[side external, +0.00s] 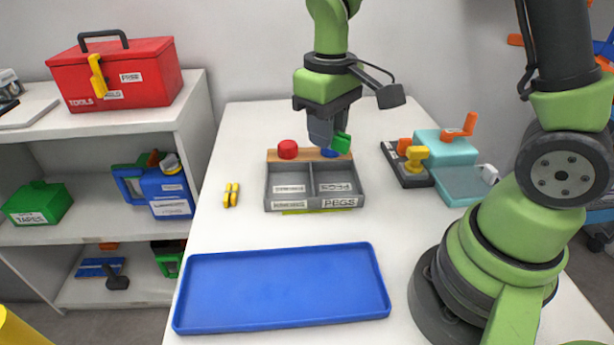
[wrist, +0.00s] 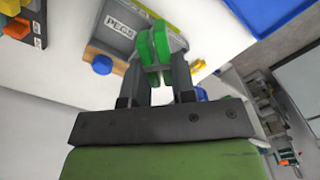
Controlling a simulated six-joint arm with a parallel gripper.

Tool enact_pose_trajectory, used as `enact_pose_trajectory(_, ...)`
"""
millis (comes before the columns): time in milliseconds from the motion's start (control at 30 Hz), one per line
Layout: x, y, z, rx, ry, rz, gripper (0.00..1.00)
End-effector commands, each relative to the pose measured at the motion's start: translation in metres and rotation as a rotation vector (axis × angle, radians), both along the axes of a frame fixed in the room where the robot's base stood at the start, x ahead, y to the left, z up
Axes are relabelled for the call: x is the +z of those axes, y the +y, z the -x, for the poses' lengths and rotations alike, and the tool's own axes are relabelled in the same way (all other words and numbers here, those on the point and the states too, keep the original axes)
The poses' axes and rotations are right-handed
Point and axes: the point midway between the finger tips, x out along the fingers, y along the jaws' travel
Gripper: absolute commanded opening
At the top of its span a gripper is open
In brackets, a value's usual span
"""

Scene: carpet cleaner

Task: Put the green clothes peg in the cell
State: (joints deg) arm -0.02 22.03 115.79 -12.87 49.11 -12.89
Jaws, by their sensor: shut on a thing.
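My gripper (side external: 328,137) is shut on the green clothes peg (side external: 341,142) and holds it above the back of the grey organizer box (side external: 266,200), near its right side. The peg also shows between the fingers in the wrist view (wrist: 154,42). The box has two open cells side by side; the front label under the right cell (side external: 335,179) reads PEGS. The left cell (side external: 289,180) carries a label that I cannot read. Both cells look empty of pegs in the side view.
A wooden strip with a red knob (side external: 288,149) and a blue knob (side external: 329,153) runs behind the box. A yellow peg (side external: 231,195) lies left of the box. A blue tray (side external: 280,287) lies in front. A teal device (side external: 445,148) stands at right.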

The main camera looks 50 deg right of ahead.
Motion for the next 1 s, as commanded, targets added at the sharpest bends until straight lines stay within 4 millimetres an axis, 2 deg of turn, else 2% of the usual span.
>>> enact_pose_trajectory(167,-0.012,-0.011,-0.006,-0.005,0.005,0.000,0.02)
enact_pose_trajectory(400,-0.060,-0.056,-0.025,-0.007,0.006,-0.001,0.02)
enact_pose_trajectory(533,-0.077,-0.072,-0.028,-0.003,0.004,-0.001,0.02)
enact_pose_trajectory(1000,-0.086,-0.076,-0.029,0.000,0.001,0.000,0.02)
